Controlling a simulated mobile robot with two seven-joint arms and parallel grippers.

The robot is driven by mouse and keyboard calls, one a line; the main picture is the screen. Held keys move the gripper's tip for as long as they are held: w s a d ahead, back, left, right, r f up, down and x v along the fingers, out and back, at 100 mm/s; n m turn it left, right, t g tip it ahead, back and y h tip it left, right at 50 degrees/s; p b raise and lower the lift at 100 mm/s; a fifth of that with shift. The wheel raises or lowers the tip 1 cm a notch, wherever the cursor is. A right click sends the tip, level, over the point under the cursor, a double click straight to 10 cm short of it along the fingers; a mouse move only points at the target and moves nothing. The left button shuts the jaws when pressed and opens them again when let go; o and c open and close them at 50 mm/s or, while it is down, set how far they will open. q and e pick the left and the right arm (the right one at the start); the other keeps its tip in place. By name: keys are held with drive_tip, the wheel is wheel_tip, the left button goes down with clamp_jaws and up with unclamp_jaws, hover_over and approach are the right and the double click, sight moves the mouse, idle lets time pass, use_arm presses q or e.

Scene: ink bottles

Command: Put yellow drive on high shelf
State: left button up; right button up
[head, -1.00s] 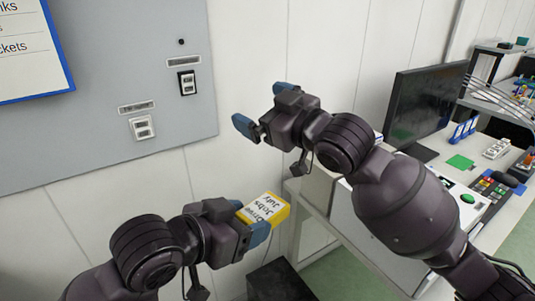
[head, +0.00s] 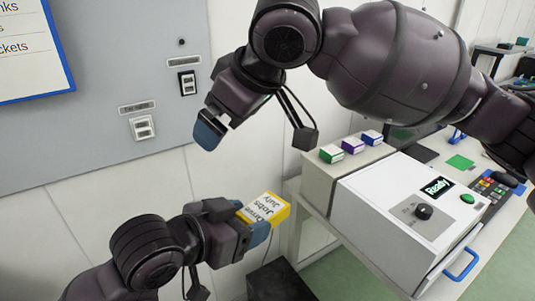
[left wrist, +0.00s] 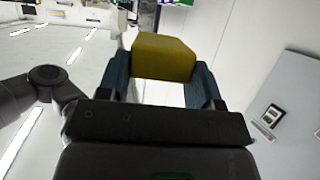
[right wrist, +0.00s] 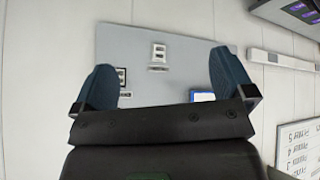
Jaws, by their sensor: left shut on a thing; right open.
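The yellow drive (head: 264,209), a small block with a white label reading "Drive Jobs July", is held in my left gripper (head: 256,228). In the left wrist view the drive (left wrist: 163,58) sits between the two blue fingers of my left gripper (left wrist: 162,80). My right gripper (head: 212,128) is above and left of the drive, apart from it, near the grey wall panel. In the right wrist view my right gripper (right wrist: 165,88) is open with nothing between its fingers. I cannot make out which surface is the high shelf.
A white machine with a "Ready" screen (head: 437,187) and a blue handle (head: 461,264) stands at right. The grey wall panel (head: 100,100) is at left.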

sight(261, 207)
drive_tip(key=s+d+f+m+g+h, duration=0.3)
drive_tip(key=d+f+h, duration=0.2)
drive_tip(key=d, duration=0.1)
drive_tip(key=f, duration=0.3)
drive_tip(key=a+f, duration=0.1)
drive_tip(key=f, duration=0.3)
drive_tip(key=w+f, duration=0.1)
drive_tip(key=f, duration=0.3)
drive_tip(key=shift+a+f, duration=0.15)
drive_tip(key=shift+a, duration=0.1)
drive_tip(key=shift+c, duration=0.3)
drive_tip(key=c, duration=0.5)
use_arm(q)
drive_tip(key=o, duration=1.2)
use_arm(e)
drive_tip(key=shift+c, duration=1.1)
use_arm(q)
drive_tip(key=shift+f, duration=0.1)
